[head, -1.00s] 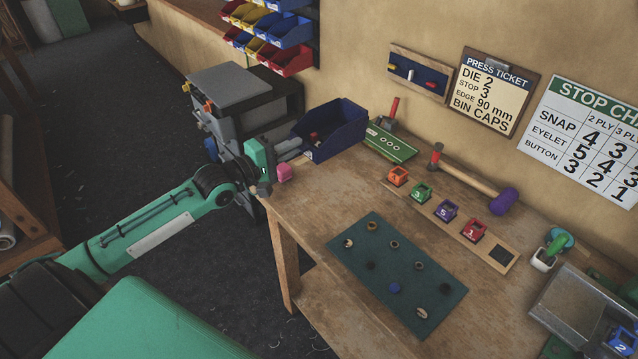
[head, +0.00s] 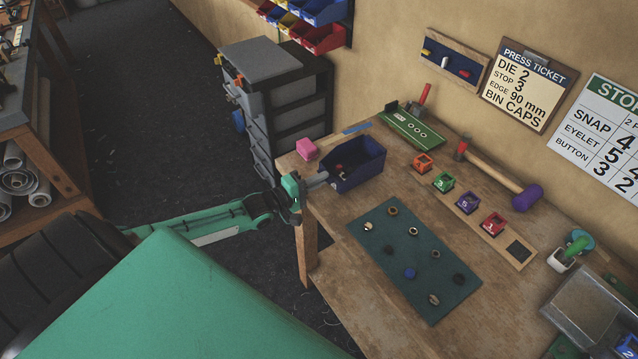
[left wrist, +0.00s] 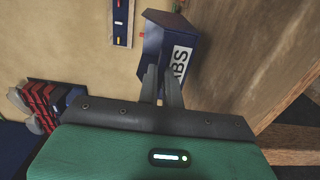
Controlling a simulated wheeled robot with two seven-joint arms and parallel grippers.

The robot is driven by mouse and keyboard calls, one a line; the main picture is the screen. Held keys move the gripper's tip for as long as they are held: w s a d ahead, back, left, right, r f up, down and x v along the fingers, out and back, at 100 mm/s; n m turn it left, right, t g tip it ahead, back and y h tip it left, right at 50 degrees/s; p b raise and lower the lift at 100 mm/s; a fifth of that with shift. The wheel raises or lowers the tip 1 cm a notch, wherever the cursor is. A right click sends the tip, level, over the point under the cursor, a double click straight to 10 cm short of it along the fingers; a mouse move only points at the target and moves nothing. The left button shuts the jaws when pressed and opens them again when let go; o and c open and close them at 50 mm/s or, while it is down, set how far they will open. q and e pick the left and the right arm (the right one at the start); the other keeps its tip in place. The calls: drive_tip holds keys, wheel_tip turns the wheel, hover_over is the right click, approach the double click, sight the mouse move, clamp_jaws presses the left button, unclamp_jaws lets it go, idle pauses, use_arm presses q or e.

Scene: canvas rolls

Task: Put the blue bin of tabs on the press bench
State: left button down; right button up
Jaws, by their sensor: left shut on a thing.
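The dark blue bin (head: 359,170) is at the left end of the press bench (head: 380,310), with small things inside it. In the left wrist view the bin (left wrist: 180,25) shows a white label ending in "BS". My left gripper (head: 318,181) is shut on the bin's near left side; its fingers (left wrist: 162,85) meet the bin beside the label. The bin looks upright and over the bench top; I cannot tell whether its base touches the wood. My right gripper is not in view.
A pink block (head: 305,149) sits at the bench's left corner. A green mat (head: 385,245) with several small round parts lies in front of the bin. A green board (head: 412,130), a mallet (head: 500,172) and a strip of small coloured boxes (head: 468,203) lie behind.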

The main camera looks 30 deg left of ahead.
use_arm(q)
wheel_tip(320, 180, down, 2)
drive_tip(key=shift+f, duration=0.1)
drive_tip(key=shift+f, duration=0.2)
drive_tip(key=c, duration=1.6)
unclamp_jaws()
drive_tip(key=shift+r, duration=0.1)
